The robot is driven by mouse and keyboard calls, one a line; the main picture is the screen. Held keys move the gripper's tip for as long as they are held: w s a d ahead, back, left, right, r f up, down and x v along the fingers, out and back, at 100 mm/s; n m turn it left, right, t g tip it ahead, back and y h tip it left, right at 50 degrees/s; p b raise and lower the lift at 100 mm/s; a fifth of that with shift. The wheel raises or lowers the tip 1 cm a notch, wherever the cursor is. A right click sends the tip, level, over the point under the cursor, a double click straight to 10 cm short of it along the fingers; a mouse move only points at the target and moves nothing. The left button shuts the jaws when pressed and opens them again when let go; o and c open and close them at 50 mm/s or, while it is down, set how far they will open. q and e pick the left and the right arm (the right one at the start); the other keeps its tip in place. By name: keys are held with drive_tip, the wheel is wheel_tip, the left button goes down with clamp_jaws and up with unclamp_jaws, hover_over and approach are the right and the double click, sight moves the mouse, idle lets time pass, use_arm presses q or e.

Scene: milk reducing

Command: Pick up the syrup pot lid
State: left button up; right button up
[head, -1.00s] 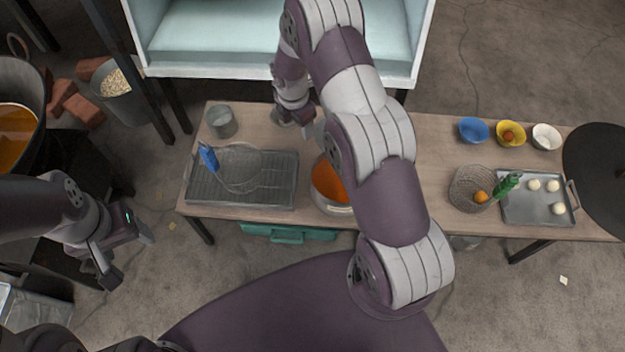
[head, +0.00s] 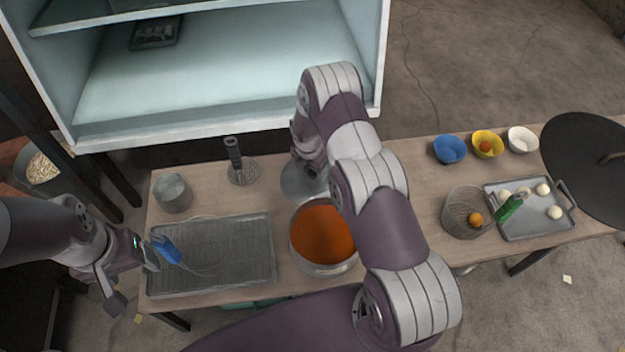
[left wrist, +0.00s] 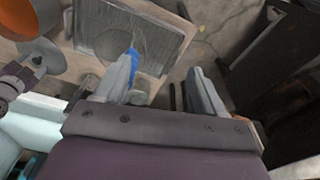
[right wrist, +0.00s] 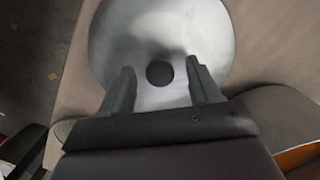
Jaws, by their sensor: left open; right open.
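A round grey metal lid (head: 296,182) lies on the wooden table just behind the pot of orange syrup (head: 323,238). In the right wrist view the lid (right wrist: 115,35) fills the upper middle, with its dark round knob (right wrist: 160,73) between my fingers. My right gripper (right wrist: 161,72) is open above the lid, one finger on each side of the knob; contact cannot be told. My left gripper (head: 134,280) is open and empty at the table's left edge, close to the blue handle (head: 166,248) of a wire tool. That handle also shows in the left wrist view (left wrist: 133,60).
A wire rack tray (head: 225,285) lies left of the pot. A grey cup (head: 173,193) and a dark-handled tool (head: 234,155) stand behind it. Right are bowls (head: 449,150), a wire basket (head: 462,212), a tray (head: 540,228) and a large black disc (head: 590,165). A pale cabinet (head: 225,125) is behind.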

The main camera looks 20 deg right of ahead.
drive_tip(key=shift+c, duration=0.3)
clamp_jaws()
